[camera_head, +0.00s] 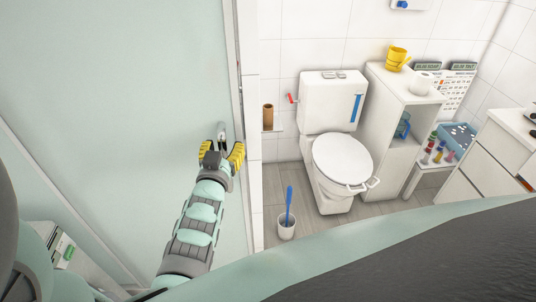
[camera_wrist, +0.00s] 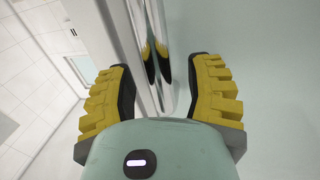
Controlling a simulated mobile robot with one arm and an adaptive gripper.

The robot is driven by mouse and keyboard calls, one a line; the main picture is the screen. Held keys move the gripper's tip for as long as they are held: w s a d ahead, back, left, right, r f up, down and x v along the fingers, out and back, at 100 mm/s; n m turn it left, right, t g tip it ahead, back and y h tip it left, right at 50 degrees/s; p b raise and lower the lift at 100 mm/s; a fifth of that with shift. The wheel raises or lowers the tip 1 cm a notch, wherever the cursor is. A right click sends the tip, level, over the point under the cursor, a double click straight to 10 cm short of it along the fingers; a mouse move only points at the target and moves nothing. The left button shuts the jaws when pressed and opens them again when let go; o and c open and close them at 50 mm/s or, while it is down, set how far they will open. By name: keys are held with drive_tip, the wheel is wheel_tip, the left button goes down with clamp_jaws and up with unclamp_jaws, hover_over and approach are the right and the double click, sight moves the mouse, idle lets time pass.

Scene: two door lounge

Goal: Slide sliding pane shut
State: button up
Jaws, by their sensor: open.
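The sliding pane (camera_head: 110,90) is a large, pale blue-green panel filling the left of the head view. A slim upright metal handle (camera_head: 222,131) is on it near its right edge. My gripper (camera_head: 222,147), with yellow-ridged fingers, is open at the handle's lower end. In the wrist view the pane (camera_wrist: 265,45) fills the right side. The shiny handle (camera_wrist: 154,40) runs down between the spread fingers of my gripper (camera_wrist: 163,68), with a gap on both sides. I cannot tell whether either finger touches the pane or its edge.
A pale upright frame (camera_head: 247,130) stands just right of the pane's edge. Beyond it are a toilet (camera_head: 340,155), a blue brush in a holder (camera_head: 287,226), a white shelf (camera_head: 398,115) and drawers (camera_head: 482,165). Some grey floor (camera_head: 345,228) is clear in front of the toilet.

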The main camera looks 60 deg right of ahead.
drive_tip(key=shift+a, duration=0.1)
drive_tip(key=v, duration=1.2)
idle(0.4)
